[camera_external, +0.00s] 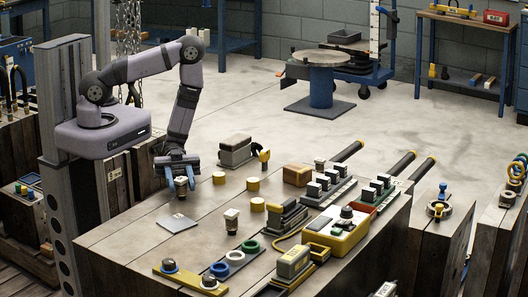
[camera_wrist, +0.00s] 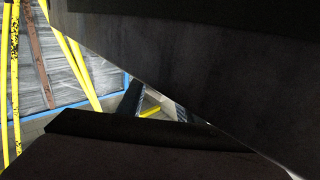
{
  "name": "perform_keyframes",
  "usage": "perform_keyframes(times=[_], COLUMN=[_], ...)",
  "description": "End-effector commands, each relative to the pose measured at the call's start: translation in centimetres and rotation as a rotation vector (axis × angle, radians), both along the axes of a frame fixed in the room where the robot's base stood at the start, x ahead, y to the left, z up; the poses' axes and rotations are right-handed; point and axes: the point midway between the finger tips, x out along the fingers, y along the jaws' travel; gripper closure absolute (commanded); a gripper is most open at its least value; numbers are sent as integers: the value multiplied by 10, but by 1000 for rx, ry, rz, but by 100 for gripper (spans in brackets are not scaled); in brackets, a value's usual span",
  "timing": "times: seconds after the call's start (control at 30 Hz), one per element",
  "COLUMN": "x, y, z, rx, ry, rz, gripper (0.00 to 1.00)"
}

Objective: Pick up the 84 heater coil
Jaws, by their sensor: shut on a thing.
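My gripper (camera_external: 180,177), with blue fingers, points down over the left part of the wooden bench in the external view. It is shut on a small dark piece with a pale top (camera_external: 181,186), partly hidden between the fingers. I take this piece to be the heater coil, but no number 84 is readable. Whether its lower end touches the bench or hangs just above it, I cannot tell. A similar dark piece with a pale cap (camera_external: 231,216) stands upright on the bench to the right. In the wrist view, large dark surfaces block most of the picture and the held piece cannot be made out.
A grey square plate (camera_external: 177,223) lies just in front of the gripper. Yellow discs (camera_external: 253,184), a grey boxy unit (camera_external: 235,151) and a wooden block (camera_external: 297,174) stand to the right. Coloured rings (camera_external: 235,257) lie near the front. The wrist view shows yellow bars (camera_wrist: 15,80) at left.

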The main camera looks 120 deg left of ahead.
Motion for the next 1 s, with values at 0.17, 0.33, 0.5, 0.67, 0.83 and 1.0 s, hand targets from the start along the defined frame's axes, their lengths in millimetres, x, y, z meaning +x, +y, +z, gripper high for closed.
perform_keyframes(times=[0.17, 0.33, 0.5, 0.67, 0.83, 1.0], x=[0, 0, 0, 0, 0, 0], y=[0, 0, 0, 0, 0, 0], z=[6, 19, 43, 67, 86, 97], rx=[-1, 1, 3, 3, 1, 0], ry=[-1, -3, -4, -4, -3, -1], rz=[0, 0, 0, 0, 0, 0], gripper=[93, 93, 93, 93, 93, 93])
